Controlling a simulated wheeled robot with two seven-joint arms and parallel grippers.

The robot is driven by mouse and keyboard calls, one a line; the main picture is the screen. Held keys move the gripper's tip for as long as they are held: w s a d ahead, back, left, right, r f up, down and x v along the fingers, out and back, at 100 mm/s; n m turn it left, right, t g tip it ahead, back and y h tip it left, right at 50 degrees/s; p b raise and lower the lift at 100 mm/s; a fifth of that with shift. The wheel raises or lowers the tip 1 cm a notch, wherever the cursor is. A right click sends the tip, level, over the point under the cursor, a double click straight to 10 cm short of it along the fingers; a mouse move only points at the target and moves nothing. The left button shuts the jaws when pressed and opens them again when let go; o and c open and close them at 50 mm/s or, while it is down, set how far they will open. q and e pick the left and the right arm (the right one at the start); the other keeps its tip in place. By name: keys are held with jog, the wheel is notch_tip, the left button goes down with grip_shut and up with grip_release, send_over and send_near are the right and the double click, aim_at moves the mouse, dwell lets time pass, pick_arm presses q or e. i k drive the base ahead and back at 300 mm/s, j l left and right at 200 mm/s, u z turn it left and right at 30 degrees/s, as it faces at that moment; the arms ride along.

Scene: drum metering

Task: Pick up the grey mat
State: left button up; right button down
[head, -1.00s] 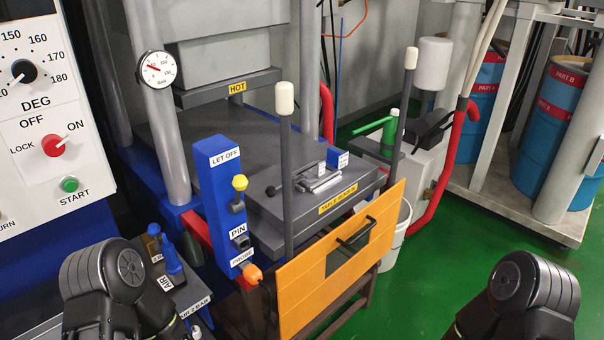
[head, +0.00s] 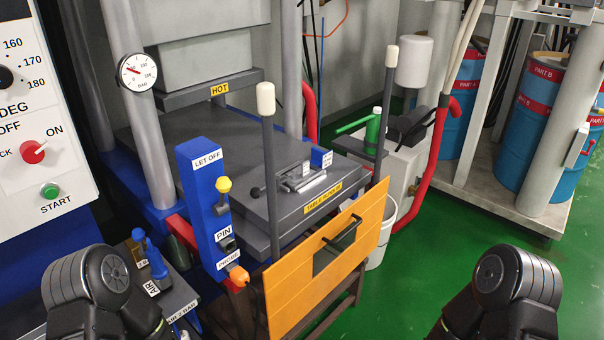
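I cannot make out a grey mat in the head view. A dark grey press table (head: 185,145) with a yellow label on its front edge lies in the middle, and a small metal piece (head: 303,178) sits on it. Rounded black links of my two arms show at the bottom left and bottom right. Both grippers are out of view.
An orange panel (head: 290,290) with a black handle stands before the press. A blue LET OFF post (head: 207,210) is left of it. A white bucket (head: 380,245) and red hose (head: 430,175) are to the right. Green floor (head: 410,290) is clear at the lower right.

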aim_at(296, 175)
jog(key=i+l, duration=0.15)
jog(key=l, duration=0.25)
jog(key=i+l+z, duration=0.1)
jog(key=l, duration=0.3)
jog(key=i+l, duration=0.25)
jog(key=l, duration=0.15)
jog(key=i+l+z, duration=0.15)
jog(key=l, duration=0.2)
